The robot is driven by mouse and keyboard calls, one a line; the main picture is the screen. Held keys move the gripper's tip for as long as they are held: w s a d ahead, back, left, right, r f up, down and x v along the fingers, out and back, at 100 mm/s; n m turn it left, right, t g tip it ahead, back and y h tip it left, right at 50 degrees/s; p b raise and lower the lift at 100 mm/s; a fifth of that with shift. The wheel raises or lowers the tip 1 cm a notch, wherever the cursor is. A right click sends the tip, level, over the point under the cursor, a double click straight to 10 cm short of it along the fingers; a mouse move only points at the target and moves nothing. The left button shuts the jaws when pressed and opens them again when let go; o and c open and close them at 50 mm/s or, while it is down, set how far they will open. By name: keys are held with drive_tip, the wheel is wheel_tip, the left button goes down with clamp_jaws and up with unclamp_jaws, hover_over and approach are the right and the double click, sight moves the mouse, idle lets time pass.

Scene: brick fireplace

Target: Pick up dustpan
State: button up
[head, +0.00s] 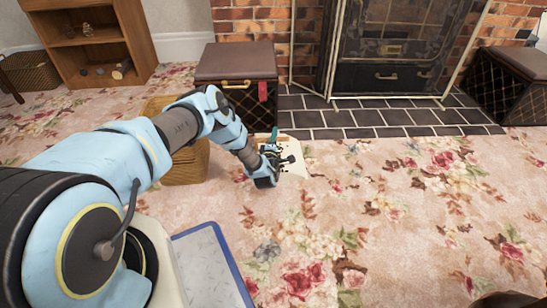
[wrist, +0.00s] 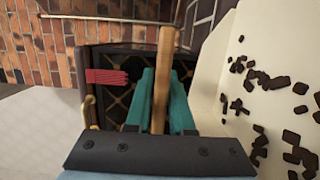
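My gripper (wrist: 160,100) has teal fingers on either side of a light wooden handle (wrist: 166,60) and looks shut on it. The handle runs upward in the wrist view; its far end shows no pan there. A cream panel (wrist: 212,85) with dark brown bits fills the right of the wrist view. In the head view this cream panel (head: 298,168) lies at floor level, beside my gripper (head: 274,136). I cannot tell whether the handle and the panel are joined, or which one is the dustpan. My wrist hides part of the panel in the head view.
A dark padded box stool (head: 236,72) with a red tag stands behind my gripper. The fireplace (head: 390,50) and its dark tiled hearth (head: 370,120) are to the right. A wicker basket (head: 188,165) stands behind my forearm. Floral carpet (head: 400,220) is clear at right.

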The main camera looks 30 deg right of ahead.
clamp_jaws()
idle(0.9)
